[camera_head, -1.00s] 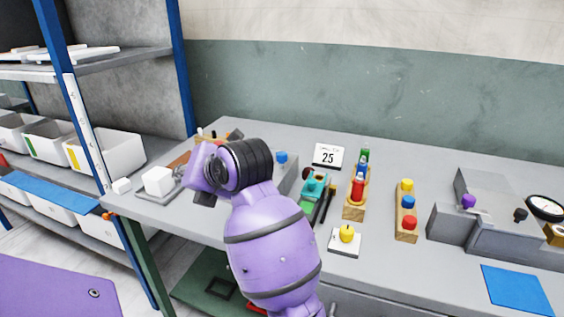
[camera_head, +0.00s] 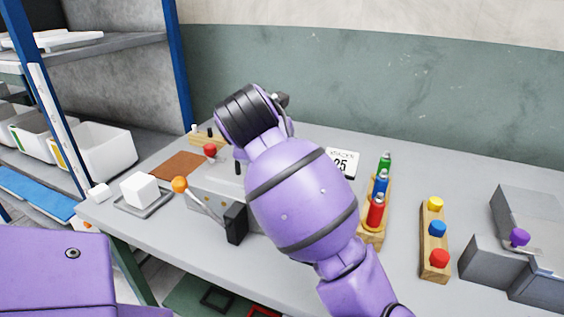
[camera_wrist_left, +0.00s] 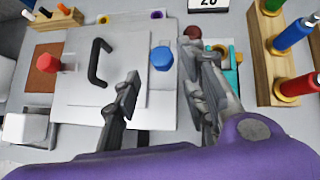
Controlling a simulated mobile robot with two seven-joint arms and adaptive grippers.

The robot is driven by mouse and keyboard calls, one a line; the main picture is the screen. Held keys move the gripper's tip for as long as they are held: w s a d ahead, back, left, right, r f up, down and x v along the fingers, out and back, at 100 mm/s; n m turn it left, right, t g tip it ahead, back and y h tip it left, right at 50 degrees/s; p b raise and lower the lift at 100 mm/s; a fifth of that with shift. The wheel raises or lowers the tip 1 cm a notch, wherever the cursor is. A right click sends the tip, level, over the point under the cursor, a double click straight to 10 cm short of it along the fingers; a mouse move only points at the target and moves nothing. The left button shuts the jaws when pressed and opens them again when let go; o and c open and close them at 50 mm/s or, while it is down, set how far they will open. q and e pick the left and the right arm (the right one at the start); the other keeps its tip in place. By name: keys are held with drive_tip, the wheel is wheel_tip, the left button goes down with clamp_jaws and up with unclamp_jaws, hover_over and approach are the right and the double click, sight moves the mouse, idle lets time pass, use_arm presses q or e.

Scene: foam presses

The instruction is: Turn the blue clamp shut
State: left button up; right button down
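The blue clamp (camera_wrist_left: 162,58) is a blue knob at the right edge of the pale press top in the left wrist view. It is hidden behind my arm in the head view. My left gripper (camera_wrist_left: 165,95) is open, with its two dark fingers spread below the blue clamp in that picture and apart from it. Nothing is between the fingers. The press (camera_head: 208,198) shows partly behind my arm in the head view. My right gripper is not in view.
The press has a black handle (camera_wrist_left: 98,62), a red knob (camera_wrist_left: 42,62) and an orange-ball lever (camera_head: 180,185). A teal fixture (camera_wrist_left: 234,72) and a rack of coloured bottles (camera_head: 375,212) stand to its right. A white block (camera_head: 140,188) sits at left.

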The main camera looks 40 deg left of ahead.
use_arm(q)
drive_tip(key=x, duration=0.5)
drive_tip(key=shift+f, duration=0.1)
drive_tip(key=shift+w+a+f, duration=0.1)
drive_tip(key=shift+w+f, duration=0.05)
drive_tip(key=shift+c, duration=0.8)
clamp_jaws()
